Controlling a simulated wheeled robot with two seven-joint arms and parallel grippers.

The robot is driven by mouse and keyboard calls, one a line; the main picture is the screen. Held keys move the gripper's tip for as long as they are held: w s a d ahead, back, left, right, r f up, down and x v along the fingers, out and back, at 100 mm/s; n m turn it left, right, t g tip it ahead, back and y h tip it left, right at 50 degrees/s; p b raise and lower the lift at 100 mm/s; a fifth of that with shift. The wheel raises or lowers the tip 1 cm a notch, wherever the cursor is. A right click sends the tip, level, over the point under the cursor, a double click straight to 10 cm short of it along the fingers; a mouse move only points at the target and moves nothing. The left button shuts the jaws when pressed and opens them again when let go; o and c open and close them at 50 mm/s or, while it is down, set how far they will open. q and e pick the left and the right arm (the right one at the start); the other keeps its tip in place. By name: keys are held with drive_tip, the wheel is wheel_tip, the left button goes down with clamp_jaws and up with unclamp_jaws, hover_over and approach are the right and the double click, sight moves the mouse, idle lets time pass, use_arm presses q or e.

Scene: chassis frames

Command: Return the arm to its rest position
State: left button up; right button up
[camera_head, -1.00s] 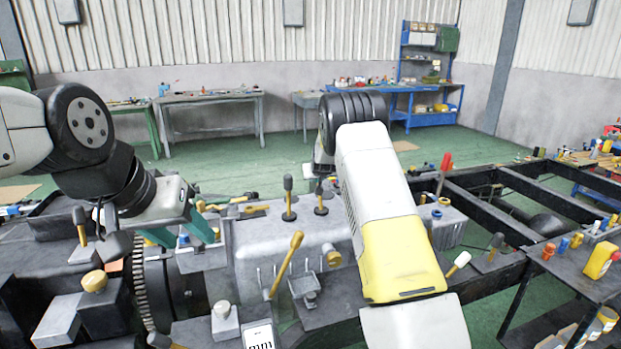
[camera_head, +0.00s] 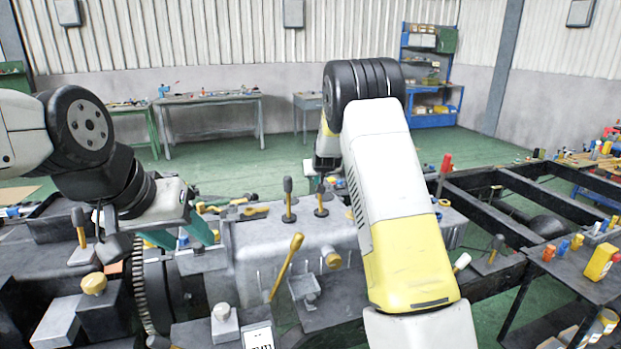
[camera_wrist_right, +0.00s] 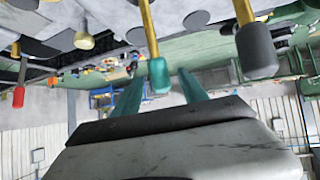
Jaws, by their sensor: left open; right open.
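My right arm (camera_head: 400,200) comes up from the bottom of the head view and bends at a black joint above the chassis. Its gripper is hidden behind the arm there. In the right wrist view my right gripper (camera_wrist_right: 158,88) shows two teal fingers, apart, with handled tools hanging into view near them; I see nothing held. My left arm (camera_head: 85,140) comes in from the left. My left gripper (camera_head: 180,238) has teal fingers, open, low over the left part of the chassis and partly hidden among the parts.
The grey engine block (camera_head: 290,250) carries several upright handled tools, including a yellow-handled one (camera_head: 288,265). Dark chassis rails (camera_head: 490,215) run to the right. A side table (camera_head: 575,270) with a yellow bottle (camera_head: 600,261) stands at right. Green floor lies open behind.

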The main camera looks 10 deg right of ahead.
drive_tip(key=shift+s+r, duration=0.25)
drive_tip(key=shift+s, duration=0.1)
drive_tip(key=s+r+g+y, duration=0.1)
drive_tip(key=s+r, duration=0.6)
drive_tip(key=s, duration=0.4)
drive_tip(key=s+r+g+y, duration=0.1)
drive_tip(key=s+r, duration=0.6)
drive_tip(key=s, duration=0.5)
drive_tip(key=s+f+g, duration=0.1)
drive_tip(key=s+g, duration=0.1)
drive_tip(key=s, duration=2.6)
drive_tip(key=shift+a+g+y, duration=0.25)
drive_tip(key=shift+g+y, duration=0.05)
drive_tip(key=shift+w, duration=0.1)
drive_tip(key=shift+c, duration=0.2)
